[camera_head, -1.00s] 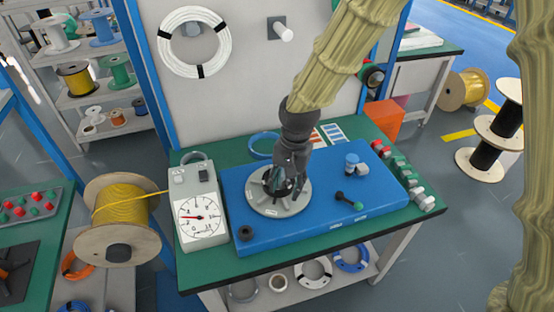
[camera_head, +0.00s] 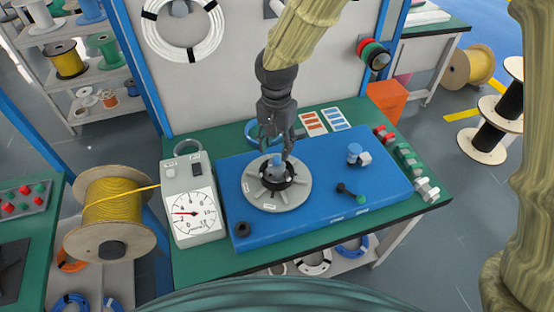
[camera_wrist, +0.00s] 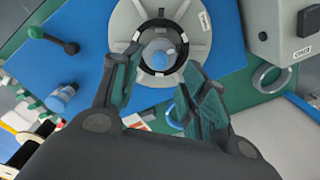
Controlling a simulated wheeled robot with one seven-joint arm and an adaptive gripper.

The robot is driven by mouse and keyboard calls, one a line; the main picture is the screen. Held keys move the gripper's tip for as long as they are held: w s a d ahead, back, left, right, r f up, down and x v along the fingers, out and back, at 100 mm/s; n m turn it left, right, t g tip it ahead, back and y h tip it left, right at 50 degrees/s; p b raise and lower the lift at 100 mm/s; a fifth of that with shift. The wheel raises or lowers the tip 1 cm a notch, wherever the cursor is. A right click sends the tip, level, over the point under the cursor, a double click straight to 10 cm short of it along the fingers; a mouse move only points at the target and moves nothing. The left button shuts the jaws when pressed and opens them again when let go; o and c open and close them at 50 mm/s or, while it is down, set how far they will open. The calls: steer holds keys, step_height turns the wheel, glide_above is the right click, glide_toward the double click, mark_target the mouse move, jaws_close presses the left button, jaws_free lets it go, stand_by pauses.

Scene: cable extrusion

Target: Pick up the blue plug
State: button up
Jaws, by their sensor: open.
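A blue, rounded plug (camera_head: 277,161) stands in the black ring at the middle of a grey round disc (camera_head: 264,200) on the blue panel. In the wrist view the plug (camera_wrist: 160,54) shows inside the ring, just beyond and between my fingers. My gripper (camera_head: 276,145) is open and empty, a little above and behind the plug in the head view. Its spread fingers (camera_wrist: 158,92) also show in the wrist view, with clear space between them. I cannot tell the exact height above the plug.
A blue-topped fitting (camera_head: 354,153) and a black lever with a green knob (camera_head: 349,191) rise from the panel's right side. A grey dial box (camera_head: 192,205) stands at the left. A blue coil (camera_head: 262,134) lies behind.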

mark_target(276, 157)
steer(key=shift+f+p, duration=0.85)
steer(key=shift+f, duration=1.8)
steer(key=c, duration=0.9)
steer(key=shift+c, duration=0.3)
steer(key=shift+r+b, duration=0.4)
steer(key=shift+r, duration=0.45)
steer(key=shift+s+a+r+b, duration=0.1)
steer(key=shift+s+r+b, duration=0.2)
steer(key=shift+r, duration=0.15)
steer(key=shift+s+a+r+b, duration=0.15)
steer(key=shift+r+b, duration=0.1)
steer(key=shift+r, duration=0.15)
jaws_close()
steer(key=s+a+b, duration=0.1)
steer(key=s+a, duration=0.2)
steer(key=s, duration=0.4)
steer(key=s+a+r+b, duration=0.1)
steer(key=s+a+b, duration=0.1)
steer(key=s, duration=0.4)
steer(key=shift+s+a+r, duration=0.3)
steer(key=shift+s+a, duration=0.05)
steer(key=shift+a, duration=0.25)
